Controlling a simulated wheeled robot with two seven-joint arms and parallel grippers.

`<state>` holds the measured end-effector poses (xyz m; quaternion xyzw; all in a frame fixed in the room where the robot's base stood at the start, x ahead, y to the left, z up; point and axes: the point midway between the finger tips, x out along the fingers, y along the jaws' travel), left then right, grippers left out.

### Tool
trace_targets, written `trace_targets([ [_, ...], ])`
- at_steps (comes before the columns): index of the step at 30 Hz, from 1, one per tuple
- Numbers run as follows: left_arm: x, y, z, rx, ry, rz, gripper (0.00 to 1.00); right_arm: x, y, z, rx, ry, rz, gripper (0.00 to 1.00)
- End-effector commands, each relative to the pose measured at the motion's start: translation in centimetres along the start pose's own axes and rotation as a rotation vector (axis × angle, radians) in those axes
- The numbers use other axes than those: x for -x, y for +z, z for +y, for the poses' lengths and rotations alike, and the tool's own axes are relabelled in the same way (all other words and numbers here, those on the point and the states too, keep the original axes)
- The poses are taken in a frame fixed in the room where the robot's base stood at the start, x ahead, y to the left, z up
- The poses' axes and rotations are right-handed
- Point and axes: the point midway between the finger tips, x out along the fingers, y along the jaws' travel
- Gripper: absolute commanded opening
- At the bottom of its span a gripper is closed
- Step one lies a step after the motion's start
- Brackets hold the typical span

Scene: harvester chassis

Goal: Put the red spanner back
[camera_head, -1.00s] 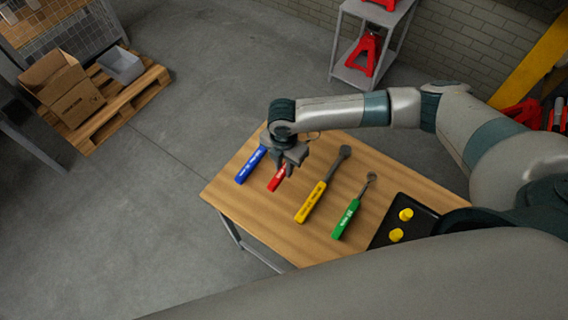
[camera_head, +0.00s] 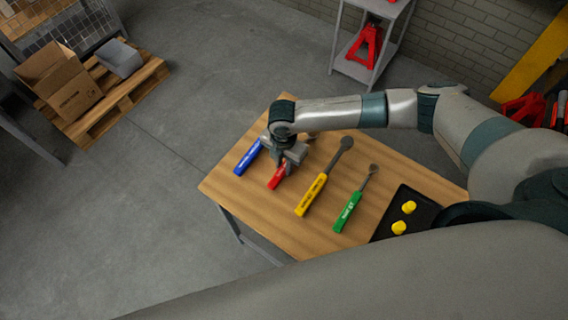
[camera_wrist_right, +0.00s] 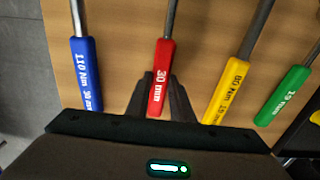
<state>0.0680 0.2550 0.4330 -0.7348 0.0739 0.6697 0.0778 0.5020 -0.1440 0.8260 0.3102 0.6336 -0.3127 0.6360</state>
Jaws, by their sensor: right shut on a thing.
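The red spanner (camera_head: 277,181) lies on the wooden table between the blue and yellow tools; its head is hidden under my arm in the head view. In the right wrist view its red handle (camera_wrist_right: 161,78), marked 30 mm, points up the picture, with the grey shaft beyond. My right gripper (camera_head: 285,170) is down at the handle, and its dark fingers (camera_wrist_right: 161,97) stand on both sides of it, shut on it. I cannot tell whether the spanner touches the table. My left gripper is not in view.
A blue tool (camera_head: 247,158), a yellow tool (camera_head: 312,195) and a green tool (camera_head: 348,210) lie beside it on the wooden table (camera_head: 268,228). A black tray (camera_head: 421,211) with two yellow pieces is at the table's right. A pallet (camera_head: 92,125) with boxes stands far left.

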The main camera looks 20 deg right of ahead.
Motion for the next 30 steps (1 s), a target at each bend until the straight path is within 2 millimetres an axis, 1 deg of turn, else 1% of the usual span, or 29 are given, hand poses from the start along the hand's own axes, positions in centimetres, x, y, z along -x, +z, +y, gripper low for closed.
trace_targets([
  [1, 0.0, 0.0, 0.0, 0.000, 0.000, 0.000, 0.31, 0.1, 0.0, 0.1, 0.000, 0.001, 0.000, 0.00],
  [2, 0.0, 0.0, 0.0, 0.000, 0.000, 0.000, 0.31, 0.1, 0.0, 0.0, 0.000, 0.001, 0.000, 0.23],
  [3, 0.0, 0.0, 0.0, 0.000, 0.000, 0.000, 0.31, 0.1, 0.0, 0.1, 0.000, 0.001, 0.000, 0.33],
  [4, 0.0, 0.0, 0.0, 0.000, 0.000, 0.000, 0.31, 0.1, 0.0, 0.1, 0.000, 0.001, 0.000, 0.40],
  [5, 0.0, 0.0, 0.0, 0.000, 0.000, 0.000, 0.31, 0.1, 0.0, 0.0, 0.000, 0.001, 0.000, 0.42],
  [14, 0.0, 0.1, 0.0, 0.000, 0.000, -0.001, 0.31, 0.0, 0.0, 0.0, 0.000, 0.000, 0.000, 0.42],
  [20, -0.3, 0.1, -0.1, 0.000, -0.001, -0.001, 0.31, 0.8, 0.0, 0.1, 0.001, 0.002, 0.001, 0.42],
  [25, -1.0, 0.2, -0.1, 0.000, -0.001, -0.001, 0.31, 2.7, 0.1, 0.0, 0.002, 0.002, 0.000, 0.42],
  [30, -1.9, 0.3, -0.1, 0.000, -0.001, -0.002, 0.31, 5.7, 0.1, 0.1, 0.003, 0.004, -0.001, 0.42],
])
